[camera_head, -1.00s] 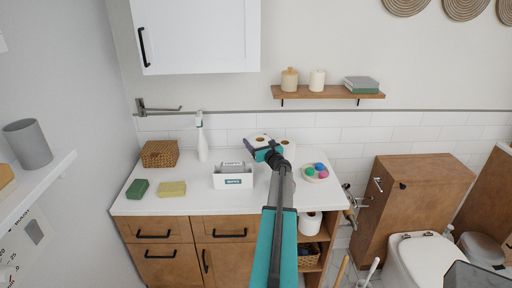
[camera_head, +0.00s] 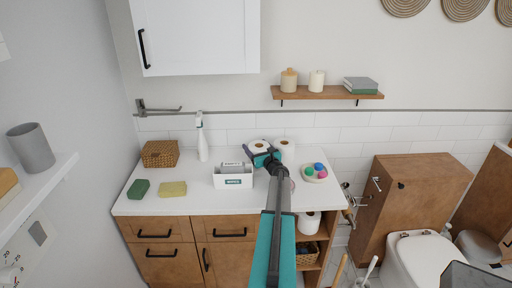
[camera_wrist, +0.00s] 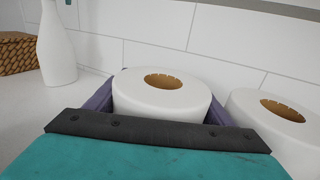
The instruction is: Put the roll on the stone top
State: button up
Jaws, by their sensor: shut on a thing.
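The white roll (camera_head: 259,146) with a brown core sits upright between the fingers of my gripper (camera_head: 261,152), over the back part of the white stone top (camera_head: 200,203). In the wrist view the held roll (camera_wrist: 160,97) fills the space between the purple fingers. Its lower part is hidden by my gripper, so I cannot tell whether it touches the top. A second white roll (camera_head: 286,147) stands close on its right, and it also shows in the wrist view (camera_wrist: 275,125).
A white box (camera_head: 233,181) stands just left of my gripper, with a spray bottle (camera_head: 202,140) and a wicker basket (camera_head: 160,153) farther left. A dish with coloured balls (camera_head: 316,172) is at the right. A green block (camera_head: 138,189) and yellow sponge (camera_head: 172,189) lie front left.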

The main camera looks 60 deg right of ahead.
aim_at(259, 150)
jog(key=shift+f, duration=0.2)
jog(key=o, duration=0.8)
jog(key=shift+o, duration=0.2)
jog(key=shift+r, duration=0.25)
jog(key=shift+b+v, duration=0.65)
jog(key=shift+v, duration=1.3)
jog(key=b+v, duration=0.2)
jog(key=v, duration=0.5)
jog(key=shift+s+a+f, duration=0.1)
jog(key=shift+s, duration=0.05)
jog(key=shift+s+a, duration=0.2)
jog(key=shift+s, duration=0.15)
